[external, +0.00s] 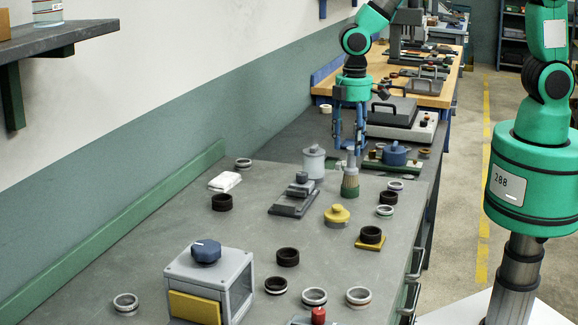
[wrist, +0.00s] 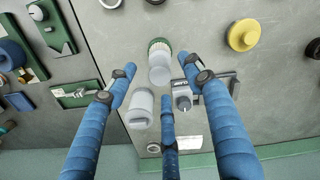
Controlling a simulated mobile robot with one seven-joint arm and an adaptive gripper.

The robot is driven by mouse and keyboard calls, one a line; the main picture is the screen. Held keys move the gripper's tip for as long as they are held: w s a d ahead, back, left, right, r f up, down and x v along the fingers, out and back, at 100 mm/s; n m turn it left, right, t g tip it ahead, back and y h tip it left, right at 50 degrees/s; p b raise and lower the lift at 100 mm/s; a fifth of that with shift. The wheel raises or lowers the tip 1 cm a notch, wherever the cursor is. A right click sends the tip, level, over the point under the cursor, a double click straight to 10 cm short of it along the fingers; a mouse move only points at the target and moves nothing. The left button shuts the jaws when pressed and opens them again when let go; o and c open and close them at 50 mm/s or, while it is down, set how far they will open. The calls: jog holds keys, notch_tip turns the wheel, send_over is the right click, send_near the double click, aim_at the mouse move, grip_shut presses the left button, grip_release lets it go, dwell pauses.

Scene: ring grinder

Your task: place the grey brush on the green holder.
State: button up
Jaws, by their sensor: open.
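The grey brush (external: 350,182) stands upright on the grey bench, its grey handle up and its green-edged bristle end at the bottom. In the wrist view the brush (wrist: 160,65) lies between the spread fingers. My gripper (external: 349,148) is above the brush with its blue fingers open around the handle's upper part. It also shows in the wrist view (wrist: 160,80), with a gap between fingers and brush. A green plate (external: 372,166) lies behind the brush to the right.
A grey lidded jar (external: 313,164) stands close left of the brush. A dark grey stepped block (external: 292,207) and a yellow knobbed piece (external: 337,217) are nearer the camera. A blue pot (external: 396,154) is by the green plate. Several rings are scattered about the bench.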

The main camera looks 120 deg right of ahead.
jog(key=shift+r, duration=1.2)
jog(key=shift+a+r, duration=0.2)
jog(key=shift+r, duration=0.2)
jog(key=s+a+r+n+t, duration=0.1)
jog(key=s+a+r, duration=0.2)
jog(key=a+r, duration=0.55)
jog(key=s+a+r+t, duration=0.25)
jog(key=a+r, duration=0.25)
jog(key=r, duration=0.7)
jog(key=s+a+r+t, duration=0.1)
jog(key=s+a+r, duration=0.4)
jog(key=s, duration=0.3)
jog(key=s+a+r+n+t, duration=0.1)
jog(key=s+a+r, duration=0.4)
jog(key=s, duration=0.4)
jog(key=shift+a, duration=0.45)
